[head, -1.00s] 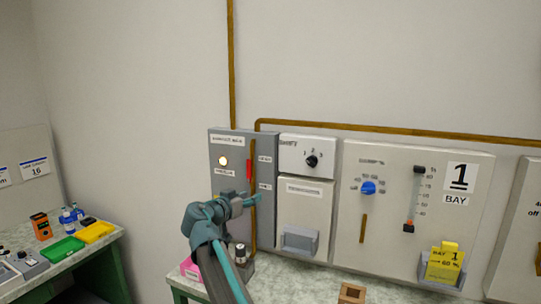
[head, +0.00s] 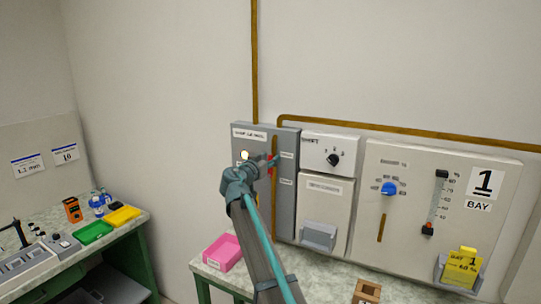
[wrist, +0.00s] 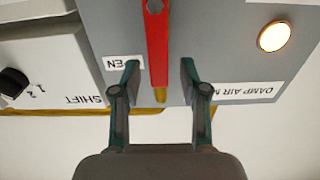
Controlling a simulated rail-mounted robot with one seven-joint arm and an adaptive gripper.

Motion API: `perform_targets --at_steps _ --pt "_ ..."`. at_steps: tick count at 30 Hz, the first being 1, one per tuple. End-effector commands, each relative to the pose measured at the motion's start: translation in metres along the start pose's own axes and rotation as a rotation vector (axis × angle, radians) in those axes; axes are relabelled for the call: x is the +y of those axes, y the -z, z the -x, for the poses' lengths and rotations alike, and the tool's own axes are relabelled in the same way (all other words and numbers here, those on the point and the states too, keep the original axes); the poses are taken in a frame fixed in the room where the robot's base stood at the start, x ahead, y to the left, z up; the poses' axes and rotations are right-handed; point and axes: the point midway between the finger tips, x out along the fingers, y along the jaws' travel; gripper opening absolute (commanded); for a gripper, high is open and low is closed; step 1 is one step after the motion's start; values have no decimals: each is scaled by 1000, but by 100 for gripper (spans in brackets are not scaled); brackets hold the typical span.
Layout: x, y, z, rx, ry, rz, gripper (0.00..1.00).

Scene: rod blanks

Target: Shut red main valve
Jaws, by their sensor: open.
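The red main valve lever (wrist: 157,45) is on the grey damp air panel (wrist: 225,50). In the upside-down wrist view it lies lengthwise along the pipe, its end beside a label (wrist: 124,62) reading "EN", the rest hidden. My gripper (wrist: 159,78) is open, one finger on each side of the lever's end, with a visible gap on both sides. Whether the fingertips reach the lever's depth is unclear. In the head view my gripper (head: 269,161) is in front of the panel and covers most of the lever (head: 270,171).
A lit lamp (wrist: 274,36) is on the same panel. The shift box with its black knob (head: 333,159) stands just right of it in the head view. A brown pipe (head: 400,134) runs along the wall. A pink bin (head: 222,252) sits on the bench below.

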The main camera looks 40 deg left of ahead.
Motion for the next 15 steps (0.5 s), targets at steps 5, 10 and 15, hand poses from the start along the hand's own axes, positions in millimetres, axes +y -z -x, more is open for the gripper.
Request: perform_targets --at_steps 5,10,15 --pt "0 0 -9 0 -1 0 44" --pt "1 0 -10 0 -1 0 44" --pt "1 0 -10 0 -1 0 30"
